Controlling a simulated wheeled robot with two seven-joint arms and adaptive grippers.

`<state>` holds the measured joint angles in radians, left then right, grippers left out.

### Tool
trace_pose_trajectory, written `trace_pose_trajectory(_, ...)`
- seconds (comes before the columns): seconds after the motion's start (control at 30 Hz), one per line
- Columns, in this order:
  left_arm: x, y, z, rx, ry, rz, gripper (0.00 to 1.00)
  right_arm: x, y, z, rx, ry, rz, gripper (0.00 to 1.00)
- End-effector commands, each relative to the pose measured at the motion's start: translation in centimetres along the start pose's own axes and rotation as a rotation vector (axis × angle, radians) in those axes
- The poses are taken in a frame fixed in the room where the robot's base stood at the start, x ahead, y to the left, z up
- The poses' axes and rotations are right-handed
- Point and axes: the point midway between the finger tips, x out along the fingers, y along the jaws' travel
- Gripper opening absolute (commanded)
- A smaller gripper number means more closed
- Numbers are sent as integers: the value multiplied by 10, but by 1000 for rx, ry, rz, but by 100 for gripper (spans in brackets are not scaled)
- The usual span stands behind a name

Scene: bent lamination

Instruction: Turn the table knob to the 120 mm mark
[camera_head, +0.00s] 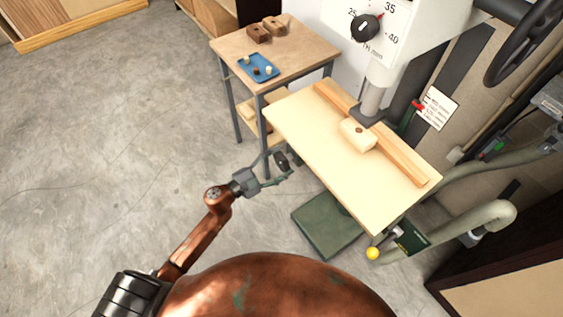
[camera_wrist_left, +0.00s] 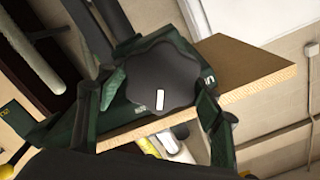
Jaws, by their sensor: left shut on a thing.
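The table knob (camera_wrist_left: 165,85) is dark, lobed and has a white pointer bar, seen close up in the left wrist view. My left gripper (camera_wrist_left: 155,103) has its fingers on either side of the knob, shut on it. In the head view the gripper (camera_head: 277,168) is at the left edge of the machine's pale wooden table (camera_head: 335,175), around the dark knob (camera_head: 282,161). A dark green plate (camera_wrist_left: 207,80) with white marks lies behind the knob; most of its lettering is hidden or too small to read. My right gripper is not in view.
A pale block (camera_head: 358,135) lies on the table against a wooden fence (camera_head: 400,155). A black dial (camera_head: 365,27) is on the white machine head above. A side table (camera_head: 225,47) with a blue tray (camera_head: 258,77) stands behind. The floor at left is clear.

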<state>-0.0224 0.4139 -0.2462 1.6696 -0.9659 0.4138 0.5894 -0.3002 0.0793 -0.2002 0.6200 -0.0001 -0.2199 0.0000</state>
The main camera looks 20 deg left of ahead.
Motion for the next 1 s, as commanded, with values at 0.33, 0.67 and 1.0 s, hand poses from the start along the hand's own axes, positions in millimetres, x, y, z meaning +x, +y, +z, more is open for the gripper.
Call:
trace_pose_trajectory(0.33,0,2,-1,148,2,1,36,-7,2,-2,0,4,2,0)
trace_pose_trajectory(0.67,0,2,-1,164,3,1,36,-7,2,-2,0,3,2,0)
trace_pose_trajectory(1.0,0,1,0,163,1,0,77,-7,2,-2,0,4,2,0)
